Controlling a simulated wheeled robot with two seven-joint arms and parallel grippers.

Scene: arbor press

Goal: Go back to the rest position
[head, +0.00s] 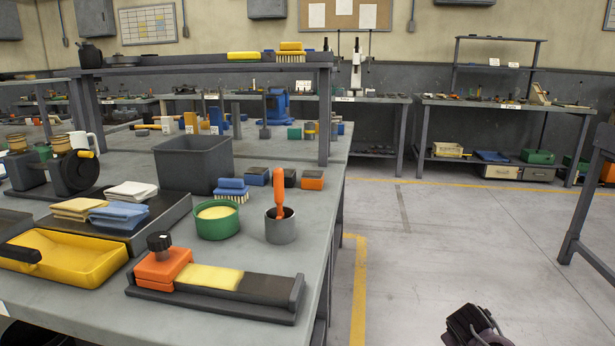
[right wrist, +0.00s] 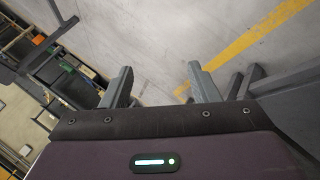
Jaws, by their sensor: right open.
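My right gripper shows at the bottom right of the head view (head: 474,328), over the floor and clear of the bench. In the right wrist view its two grey fingers stand wide apart (right wrist: 162,88), with nothing between them but the floor beyond. My left gripper does not show in the head view.
The grey workbench (head: 225,312) fills the left, holding an orange-clamped fixture (head: 165,267), a yellow tray (head: 90,262), a green tub (head: 217,222), a grey cup (head: 281,230) and a dark bin (head: 193,163). Open floor (head: 430,230) lies right of it; a dark frame (head: 583,215) stands far right.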

